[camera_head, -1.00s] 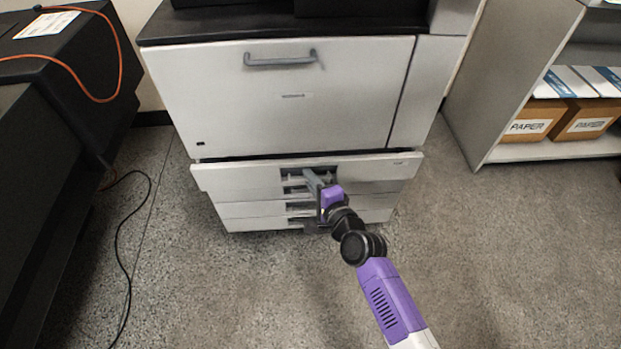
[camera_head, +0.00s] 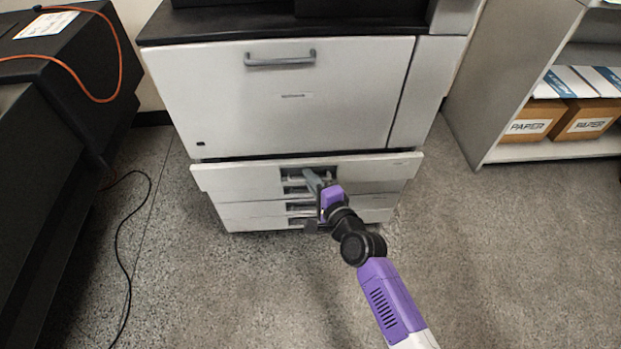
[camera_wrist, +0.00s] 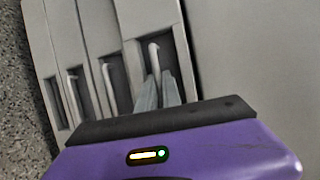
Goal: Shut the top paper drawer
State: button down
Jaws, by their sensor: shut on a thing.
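The top paper drawer (camera_head: 240,180) is the pale front just below the large upper panel of the printer. It stands out a little from the body above it. Its recessed handle (camera_head: 295,176) is partly hidden by my gripper (camera_head: 312,180). In the wrist view the top drawer (camera_wrist: 130,55) is the rightmost of the drawer fronts, with a light curved handle (camera_wrist: 154,58). My gripper's fingers (camera_wrist: 158,92) reach into this handle recess and are shut on the handle. The exact contact at the fingertips is small and hard to see.
Lower drawers (camera_head: 250,209) lie beneath the top one. The upper panel has a grey bar handle (camera_head: 280,58). A black cabinet (camera_head: 60,80) with an orange cable stands left. A shelf with paper boxes (camera_head: 530,120) stands right. The floor (camera_head: 500,260) in front is clear.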

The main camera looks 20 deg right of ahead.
dwell(0.4)
jog(key=shift+w+d+b, duration=0.25)
jog(key=shift+w+b, duration=0.1)
jog(key=shift+w, duration=0.4)
jog(key=shift+w+d+b, duration=0.25)
jog(key=shift+w+b, duration=0.05)
jog(key=shift+w, duration=0.45)
jog(key=c, duration=1.8)
grip_release()
